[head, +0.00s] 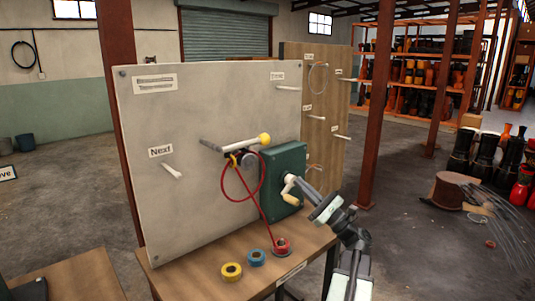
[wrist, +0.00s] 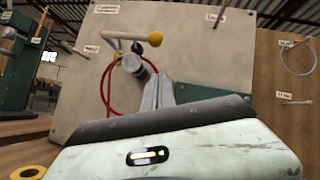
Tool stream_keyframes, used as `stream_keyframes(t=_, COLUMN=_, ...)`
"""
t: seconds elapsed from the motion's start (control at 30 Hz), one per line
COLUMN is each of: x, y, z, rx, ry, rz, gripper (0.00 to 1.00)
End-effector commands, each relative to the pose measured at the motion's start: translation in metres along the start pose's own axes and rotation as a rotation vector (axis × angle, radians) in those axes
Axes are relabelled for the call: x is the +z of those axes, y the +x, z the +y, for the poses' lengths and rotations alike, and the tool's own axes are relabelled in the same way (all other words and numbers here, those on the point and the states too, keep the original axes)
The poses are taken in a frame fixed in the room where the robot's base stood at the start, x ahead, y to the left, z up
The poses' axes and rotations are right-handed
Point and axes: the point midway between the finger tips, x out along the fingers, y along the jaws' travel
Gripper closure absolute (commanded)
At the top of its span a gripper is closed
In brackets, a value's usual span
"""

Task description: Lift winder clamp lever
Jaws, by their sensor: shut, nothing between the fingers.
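The clamp lever (head: 240,145) is a pale rod with a yellow ball knob (head: 264,139) at its right end. It sits nearly level on the front of the grey board, above a dark round clamp (head: 243,158). The wrist view also shows the lever (wrist: 125,37), its yellow knob (wrist: 155,39) and the clamp below. My gripper (head: 301,184) is shut and empty, in front of the green winder box (head: 283,160), right of and below the knob. In the wrist view its grey fingers (wrist: 157,90) point up toward the clamp, and I see no contact with the lever.
A crank with a yellow grip (head: 291,199) is on the box close to my fingers. A red cord (head: 266,208) loops from the clamp down to a red spool (head: 281,246). Blue (head: 256,257) and yellow (head: 231,271) rolls lie on the bench. Pegs (head: 172,170) stick out from the board.

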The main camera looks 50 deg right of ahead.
Motion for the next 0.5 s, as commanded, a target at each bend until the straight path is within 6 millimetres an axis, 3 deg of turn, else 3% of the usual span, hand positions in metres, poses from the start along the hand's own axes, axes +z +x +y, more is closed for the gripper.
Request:
stream_keyframes(t=0.27, x=0.001, y=0.018, z=0.003, rx=0.008, ry=0.006, rz=-0.004, gripper=1.00)
stream_keyframes(t=0.5, x=0.004, y=0.070, z=0.003, rx=0.010, ry=0.008, rz=-0.005, gripper=1.00)
